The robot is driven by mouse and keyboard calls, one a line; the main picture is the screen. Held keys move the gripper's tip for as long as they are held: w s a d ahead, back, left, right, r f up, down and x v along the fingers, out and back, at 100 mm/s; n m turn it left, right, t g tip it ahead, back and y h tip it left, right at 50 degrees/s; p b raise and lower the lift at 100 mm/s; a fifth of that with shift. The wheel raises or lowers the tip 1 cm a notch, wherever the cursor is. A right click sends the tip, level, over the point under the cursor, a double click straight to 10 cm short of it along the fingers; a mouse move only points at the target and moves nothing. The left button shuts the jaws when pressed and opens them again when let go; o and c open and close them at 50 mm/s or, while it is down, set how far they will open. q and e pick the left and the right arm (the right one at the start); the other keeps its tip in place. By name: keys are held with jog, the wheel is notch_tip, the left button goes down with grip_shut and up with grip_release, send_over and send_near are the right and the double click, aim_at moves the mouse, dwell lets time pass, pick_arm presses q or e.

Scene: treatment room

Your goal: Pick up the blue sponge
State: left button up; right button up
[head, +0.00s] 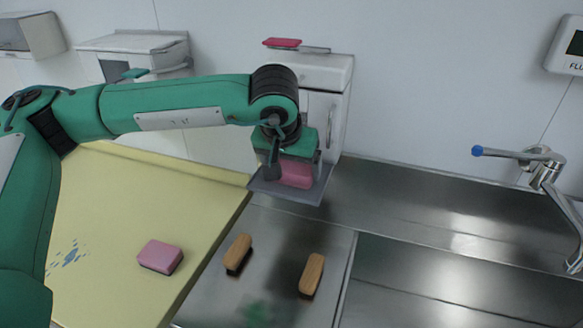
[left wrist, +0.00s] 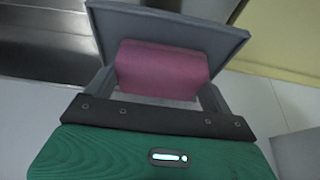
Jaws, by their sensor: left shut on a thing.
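I see no blue sponge in either view. My left gripper (head: 292,182) is shut on a pink block (head: 296,173) that looks like a sponge, held up over the corner where the yellow counter meets the steel sink. In the left wrist view the pink block (left wrist: 162,69) sits between the two fingers, with a flat grey plate (left wrist: 200,33) just beyond it. I cannot tell whether the plate is joined to the block. Another pink sponge (head: 160,256) lies on the yellow counter. My right gripper is not in view.
Two wooden-topped brushes (head: 238,252) (head: 312,273) lie on the steel surface below the gripper. A tap (head: 540,165) stands at the right. A white cabinet (head: 335,75) stands behind the gripper. Blue marks (head: 68,254) spot the yellow counter (head: 110,215), which is otherwise mostly clear.

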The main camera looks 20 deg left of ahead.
pick_arm(q)
jog(key=shift+r+b, duration=0.35)
jog(key=shift+r, duration=0.2)
jog(key=s+b, duration=0.4)
jog(key=s, duration=1.4)
jog(key=shift+a+r, duration=0.2)
jog(key=shift+a, duration=0.1)
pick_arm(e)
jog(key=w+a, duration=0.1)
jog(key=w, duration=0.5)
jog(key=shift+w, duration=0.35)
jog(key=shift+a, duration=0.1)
